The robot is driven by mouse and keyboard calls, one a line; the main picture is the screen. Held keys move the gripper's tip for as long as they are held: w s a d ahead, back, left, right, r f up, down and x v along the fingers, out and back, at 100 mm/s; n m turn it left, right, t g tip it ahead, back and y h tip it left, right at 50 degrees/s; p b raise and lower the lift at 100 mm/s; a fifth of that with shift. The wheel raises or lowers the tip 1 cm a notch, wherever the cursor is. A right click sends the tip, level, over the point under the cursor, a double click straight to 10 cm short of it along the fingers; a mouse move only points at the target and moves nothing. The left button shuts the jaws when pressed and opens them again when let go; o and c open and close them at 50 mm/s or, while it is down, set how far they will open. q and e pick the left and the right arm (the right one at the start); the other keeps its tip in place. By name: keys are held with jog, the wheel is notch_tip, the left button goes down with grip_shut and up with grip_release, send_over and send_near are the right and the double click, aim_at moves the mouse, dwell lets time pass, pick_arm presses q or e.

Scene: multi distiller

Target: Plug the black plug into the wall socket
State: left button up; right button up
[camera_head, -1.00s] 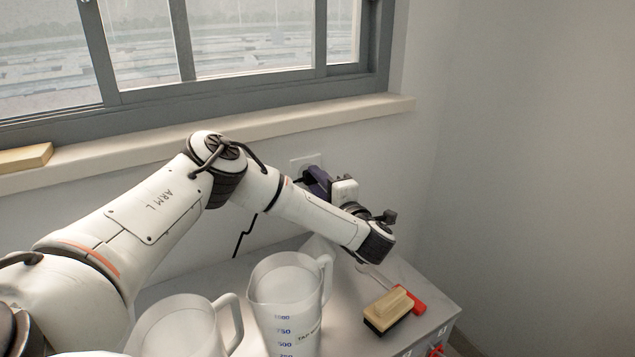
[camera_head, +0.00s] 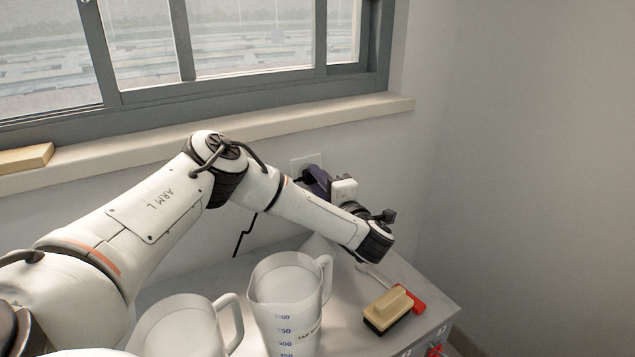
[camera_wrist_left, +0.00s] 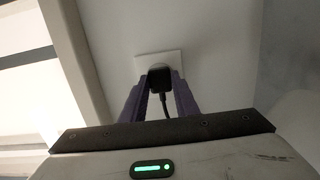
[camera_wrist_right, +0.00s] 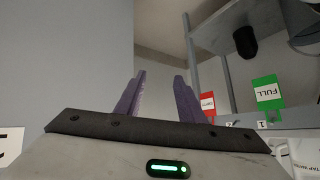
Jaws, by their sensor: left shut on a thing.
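The black plug (camera_wrist_left: 159,77) is between the purple fingers of my left gripper (camera_wrist_left: 158,88) in the left wrist view, with its cord hanging down. It is in front of the white wall socket (camera_wrist_left: 173,61) and overlaps its face; I cannot tell whether its pins are in. In the head view the socket plate (camera_head: 305,162) shows on the wall below the window sill, with my left gripper (camera_head: 315,178) at it. The plug is hidden there. My right gripper (camera_wrist_right: 156,95) shows in its wrist view with its fingers apart and nothing between them.
Two measuring jugs (camera_head: 290,300) (camera_head: 180,325) stand on the counter (camera_head: 345,290) below my left arm. A wooden brush (camera_head: 388,308) and a red-handled tool (camera_head: 412,297) lie to their right. The right wrist view shows a red tag (camera_wrist_right: 208,103) and a green FULL tag (camera_wrist_right: 267,92).

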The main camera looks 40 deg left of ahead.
pick_arm(q)
jog(key=shift+w+a, duration=0.1)
jog(key=shift+a, duration=0.35)
jog(key=o, duration=1.2)
jog(key=shift+o, duration=0.2)
jog(key=p+v, duration=0.3)
jog(key=v, duration=0.7)
jog(key=shift+d+p, duration=0.15)
jog(key=shift+p, duration=0.25)
pick_arm(e)
jog(key=shift+s+d+r, duration=0.3)
jog(key=shift+d+r, duration=0.35)
jog(key=shift+r, duration=0.15)
